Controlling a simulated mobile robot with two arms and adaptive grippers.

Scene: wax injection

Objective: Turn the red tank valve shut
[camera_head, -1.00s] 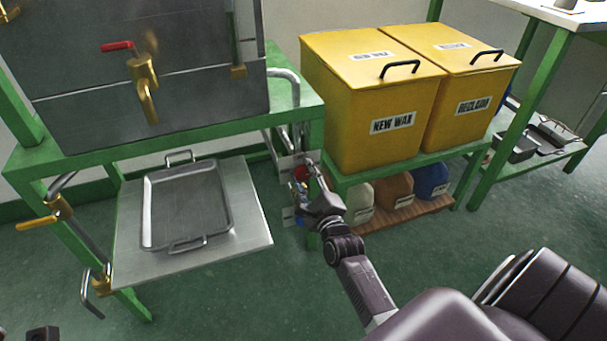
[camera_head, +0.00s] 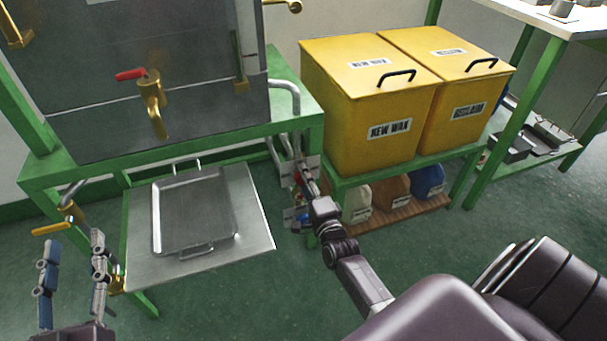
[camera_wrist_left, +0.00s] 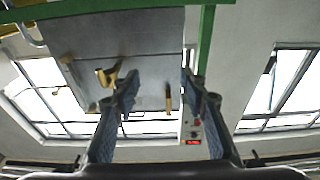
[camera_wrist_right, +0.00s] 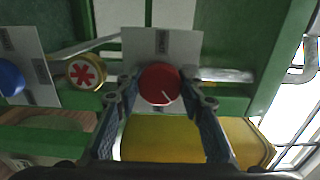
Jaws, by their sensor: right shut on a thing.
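A round red valve knob (camera_wrist_right: 160,84) with a pale line on its face sits on a white labelled plate (camera_wrist_right: 187,48) in the right wrist view. My right gripper (camera_wrist_right: 158,92) has one finger on each side of the knob and is shut on it. In the head view the right gripper (camera_head: 306,181) reaches to the tank stand's right legs and mostly hides the knob. My left gripper (camera_head: 74,243) is open and empty at the lower left. The left wrist view shows its spread fingers (camera_wrist_left: 160,78) facing the grey tank (camera_wrist_left: 150,45).
A brass tap with a red lever (camera_head: 130,74) is on the tank front. A blue knob (camera_wrist_right: 10,78) and a brass fitting with a red star-shaped mark (camera_wrist_right: 83,73) are left of the red knob. A yellow NEW WAX bin (camera_head: 350,110) stands close right of my right gripper. A metal tray (camera_head: 160,215) lies below the tank.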

